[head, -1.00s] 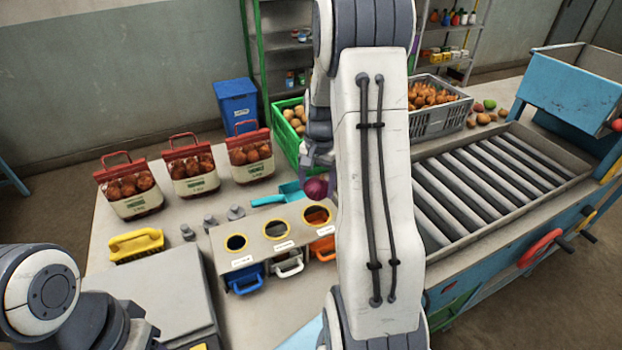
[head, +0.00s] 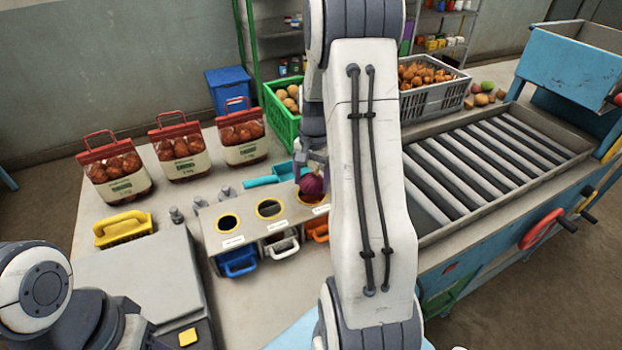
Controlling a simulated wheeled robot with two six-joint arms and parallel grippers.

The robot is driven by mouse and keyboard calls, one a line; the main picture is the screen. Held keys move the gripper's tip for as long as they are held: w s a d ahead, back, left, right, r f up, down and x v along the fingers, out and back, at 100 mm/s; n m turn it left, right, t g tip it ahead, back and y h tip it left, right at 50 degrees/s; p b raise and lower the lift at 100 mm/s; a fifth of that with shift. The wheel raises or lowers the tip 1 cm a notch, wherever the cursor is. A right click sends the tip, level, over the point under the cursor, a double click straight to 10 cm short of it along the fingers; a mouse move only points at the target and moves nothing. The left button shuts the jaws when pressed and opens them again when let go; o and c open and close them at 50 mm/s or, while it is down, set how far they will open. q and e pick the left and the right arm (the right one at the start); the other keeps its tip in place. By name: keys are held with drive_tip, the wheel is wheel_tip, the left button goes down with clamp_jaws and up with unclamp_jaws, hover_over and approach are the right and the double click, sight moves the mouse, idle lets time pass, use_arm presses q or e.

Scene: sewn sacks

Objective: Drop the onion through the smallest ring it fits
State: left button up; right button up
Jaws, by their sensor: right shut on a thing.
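A dark red onion (head: 312,184) is held in my right gripper (head: 313,172), which is shut on it and partly hidden behind my right arm. A grey sizing board (head: 244,226) has three rings in a row, growing from left to right. The left ring (head: 228,222) is the smallest, and the middle ring (head: 270,208) is a little larger. The onion is right over the right ring (head: 307,199) and covers much of it; whether it touches the rim cannot be told. Blue (head: 238,262), white (head: 282,244) and orange (head: 316,232) bins sit below the rings. My left gripper is out of view.
A teal scoop (head: 262,181) lies behind the board, small grey weights (head: 198,202) to its left. A green crate (head: 280,122) is behind; a roller conveyor (head: 490,170) is right.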

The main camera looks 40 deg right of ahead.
drive_tip(key=o, duration=1.4)
drive_tip(key=r, duration=0.5)
drive_tip(key=r+b, duration=0.1)
drive_tip(key=r, duration=0.4)
drive_tip(key=shift+s+d+r+b, duration=0.1)
drive_tip(key=shift+s+r+b, duration=0.1)
drive_tip(key=shift+r+b, duration=0.1)
